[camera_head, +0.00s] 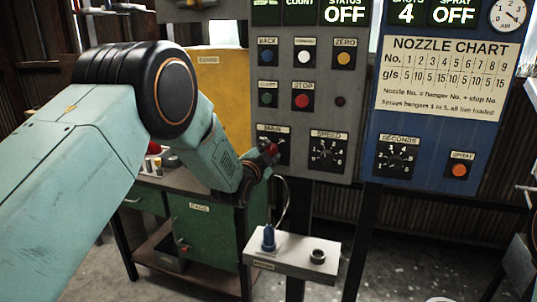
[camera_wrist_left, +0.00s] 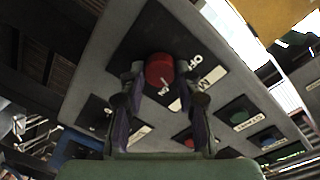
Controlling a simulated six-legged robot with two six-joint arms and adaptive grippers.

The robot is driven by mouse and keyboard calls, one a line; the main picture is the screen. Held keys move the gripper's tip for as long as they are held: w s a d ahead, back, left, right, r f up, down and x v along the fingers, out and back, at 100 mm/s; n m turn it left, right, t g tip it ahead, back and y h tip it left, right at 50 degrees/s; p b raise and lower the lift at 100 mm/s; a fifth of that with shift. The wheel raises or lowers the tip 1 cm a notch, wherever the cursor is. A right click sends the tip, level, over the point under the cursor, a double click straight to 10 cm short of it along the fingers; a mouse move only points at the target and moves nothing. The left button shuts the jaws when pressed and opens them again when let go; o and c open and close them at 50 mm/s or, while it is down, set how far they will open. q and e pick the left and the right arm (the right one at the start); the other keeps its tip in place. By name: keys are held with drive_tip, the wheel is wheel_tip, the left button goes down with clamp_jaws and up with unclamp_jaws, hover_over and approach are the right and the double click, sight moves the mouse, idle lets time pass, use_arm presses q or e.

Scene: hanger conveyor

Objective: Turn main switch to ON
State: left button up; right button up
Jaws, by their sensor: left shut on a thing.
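The main switch is a red knob (camera_head: 270,149) on a dark plate, low on the left side of the grey control panel (camera_head: 345,100). It also shows in the left wrist view as a round red knob (camera_wrist_left: 159,70), with an "OFF" mark beside it. My left gripper (camera_wrist_left: 162,88) is shut on this knob, one finger on each side. In the head view my left gripper (camera_head: 264,158) and wrist reach in from the left and cover part of the switch plate. The status display (camera_head: 345,13) above reads OFF. My right gripper is not in view.
The panel also bears a speed dial (camera_head: 328,154), a red stop button (camera_head: 304,101) and other buttons close by. A blue panel (camera_head: 440,130) with a nozzle chart stands to the right. Below, a small grey shelf (camera_head: 291,256) holds a blue object (camera_head: 268,240).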

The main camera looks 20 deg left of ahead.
use_arm(q)
drive_tip(key=m, duration=0.5)
drive_tip(key=shift+r, duration=0.1)
drive_tip(key=shift+m+b, duration=0.3)
drive_tip(key=shift+m, duration=0.1)
idle(0.3)
drive_tip(key=o, duration=1.2)
drive_tip(key=shift+d, duration=0.1)
drive_tip(key=shift+c, duration=0.2)
drive_tip(key=s, duration=1.2)
drive_tip(key=shift+a+r, duration=0.25)
